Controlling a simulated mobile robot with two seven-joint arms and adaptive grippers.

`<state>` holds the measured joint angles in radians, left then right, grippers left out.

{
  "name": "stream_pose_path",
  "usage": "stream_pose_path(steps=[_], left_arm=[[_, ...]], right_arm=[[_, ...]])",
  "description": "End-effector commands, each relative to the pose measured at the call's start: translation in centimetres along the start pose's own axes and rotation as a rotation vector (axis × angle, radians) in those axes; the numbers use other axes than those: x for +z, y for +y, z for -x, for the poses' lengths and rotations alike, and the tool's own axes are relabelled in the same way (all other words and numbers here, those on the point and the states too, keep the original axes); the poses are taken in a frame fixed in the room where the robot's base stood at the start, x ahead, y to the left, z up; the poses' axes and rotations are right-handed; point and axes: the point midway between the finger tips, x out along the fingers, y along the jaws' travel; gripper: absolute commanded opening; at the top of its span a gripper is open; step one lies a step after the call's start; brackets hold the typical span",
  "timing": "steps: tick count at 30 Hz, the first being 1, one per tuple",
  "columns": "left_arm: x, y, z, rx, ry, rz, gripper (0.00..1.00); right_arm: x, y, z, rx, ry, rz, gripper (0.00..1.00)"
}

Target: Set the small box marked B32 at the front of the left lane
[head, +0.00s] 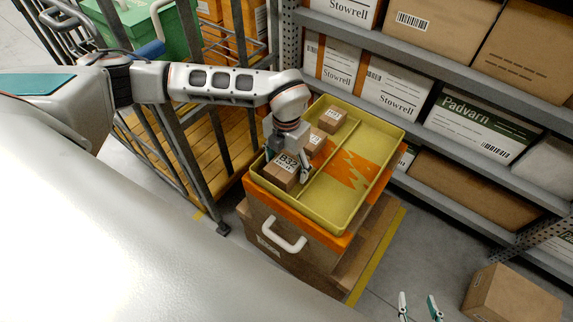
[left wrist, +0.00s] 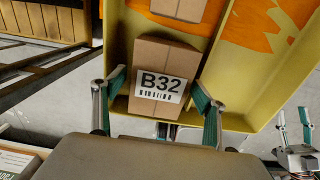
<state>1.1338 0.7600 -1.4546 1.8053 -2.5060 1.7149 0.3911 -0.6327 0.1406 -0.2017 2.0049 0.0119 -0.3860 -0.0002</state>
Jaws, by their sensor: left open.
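The small brown box marked B32 (head: 282,173) sits in the left lane of the yellow tray (head: 343,218), at the lane's near end. In the left wrist view the B32 box (left wrist: 165,75) shows its label upright, near the tray's front edge. My left gripper (head: 287,168) is open, with a finger to each side of the box; I cannot tell whether they touch it. It also shows in the left wrist view (left wrist: 160,92). My right gripper (head: 419,306) is open and empty, low in the head view, apart from the tray.
Two more small boxes stand behind B32, one in the middle (head: 314,142) and one farther back (head: 332,119). The right lane looks empty, with orange showing on its floor. Shelves of cartons (head: 395,91) stand behind, a cage trolley (head: 190,150) left, a carton (head: 510,297) on the floor right.

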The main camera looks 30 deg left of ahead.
Motion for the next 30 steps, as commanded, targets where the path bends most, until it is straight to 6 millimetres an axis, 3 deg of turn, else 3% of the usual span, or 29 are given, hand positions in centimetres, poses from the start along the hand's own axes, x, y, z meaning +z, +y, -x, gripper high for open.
stream_pose_path(steps=[8, 15, 21, 30], left_arm=[[0.2, 0.0, 5.3, 0.0, -0.008, -0.001, 0.72], [0.1, 0.0, 9.7, 0.0, -0.005, 0.0, 0.72], [0.1, 0.0, 11.6, 0.0, -0.003, 0.0, 0.72], [0.0, 0.0, 11.8, 0.0, 0.0, 0.0, 0.72]], right_arm=[[-0.8, 0.0, 0.4, -0.002, 0.006, -0.006, 0.4], [-0.1, -0.5, 0.7, -0.012, -0.009, -0.013, 0.4], [-0.2, -0.6, 0.8, -0.012, -0.008, -0.015, 0.4], [-0.5, -0.5, 0.8, -0.011, -0.004, -0.015, 0.4]])
